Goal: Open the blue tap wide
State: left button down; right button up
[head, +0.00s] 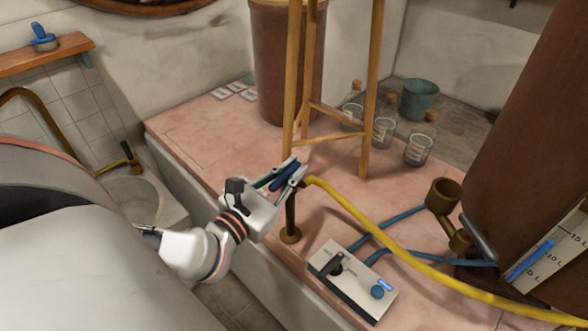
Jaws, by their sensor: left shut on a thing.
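The blue tap has a blue lever handle (284,178) on top of a dark brass post (291,218), which stands on the pink tiled ledge. A yellow hose (350,207) runs from the tap's outlet to the right. My left gripper (287,176) is at the top of the tap, shut on the blue handle with a finger on either side of it. The fingers hide part of the handle, so its exact angle is hard to tell. My right gripper is out of view.
A white box (351,285) with a black lever and blue knob sits in front of the tap. A wooden stand's legs (369,100) rise behind. Glass bottles (418,150) and a bucket (419,98) stand farther back. Blue hoses (391,219) reach a large brown vessel (530,130) at right.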

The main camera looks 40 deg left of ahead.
pick_arm(q)
jog(key=shift+r, duration=0.1)
dwell(0.4)
jog(key=c, duration=2)
grip_release()
